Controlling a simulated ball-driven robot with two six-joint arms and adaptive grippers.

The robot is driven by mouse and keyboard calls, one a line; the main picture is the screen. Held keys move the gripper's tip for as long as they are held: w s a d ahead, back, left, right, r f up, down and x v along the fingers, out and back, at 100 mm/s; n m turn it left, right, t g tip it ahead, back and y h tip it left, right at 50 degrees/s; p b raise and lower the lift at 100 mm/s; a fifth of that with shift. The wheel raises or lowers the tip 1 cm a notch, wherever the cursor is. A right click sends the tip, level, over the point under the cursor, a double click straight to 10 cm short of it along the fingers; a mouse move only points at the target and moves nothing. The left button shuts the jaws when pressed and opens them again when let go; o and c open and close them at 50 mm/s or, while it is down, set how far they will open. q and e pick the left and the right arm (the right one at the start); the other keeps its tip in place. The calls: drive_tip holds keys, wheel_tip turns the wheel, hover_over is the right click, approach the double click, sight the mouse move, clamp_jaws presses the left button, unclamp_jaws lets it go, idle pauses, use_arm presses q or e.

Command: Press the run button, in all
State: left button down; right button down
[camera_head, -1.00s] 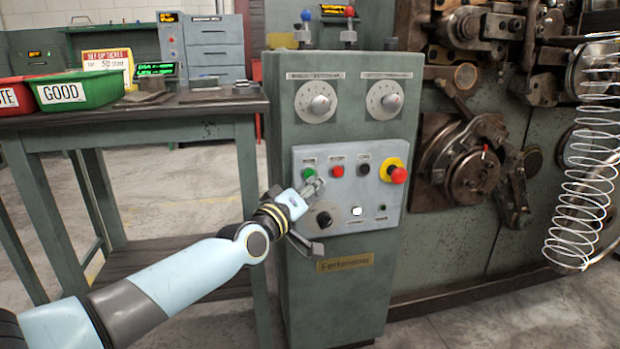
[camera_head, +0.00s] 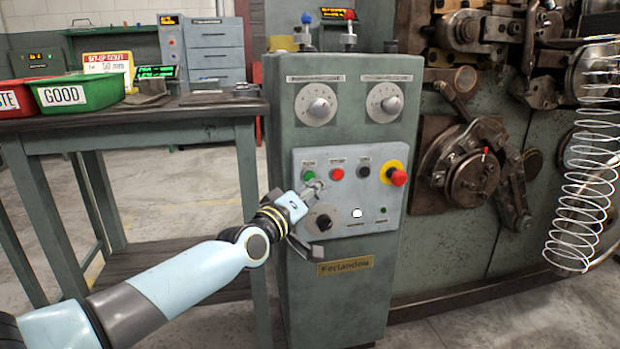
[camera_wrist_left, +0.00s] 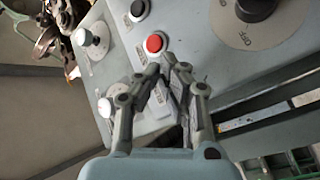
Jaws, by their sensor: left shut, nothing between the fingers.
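The control panel (camera_head: 347,205) on the green cabinet carries a green button (camera_head: 309,177), a red button (camera_head: 337,174) and a black button (camera_head: 363,170) in a row. Their labels are too small to read. My left gripper (camera_head: 317,184) is shut and empty, its fingertips just below and right of the green button. I cannot tell whether they touch the panel. In the left wrist view, the shut fingertips (camera_wrist_left: 167,68) lie just below the red button (camera_wrist_left: 155,43), and the green button is hidden there. My right gripper is out of view.
A red-and-yellow mushroom button (camera_head: 398,177) stands out at the panel's right. A black knob (camera_head: 323,221) and a white button (camera_head: 357,212) sit lower. Two dials (camera_head: 316,104) are above. A table (camera_head: 130,113) with a green GOOD bin (camera_head: 75,92) stands left.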

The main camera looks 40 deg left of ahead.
use_arm(q)
drive_tip(key=shift+a, duration=0.1)
idle(0.3)
drive_tip(key=shift+w+a, duration=0.25)
drive_tip(key=shift+w, duration=0.05)
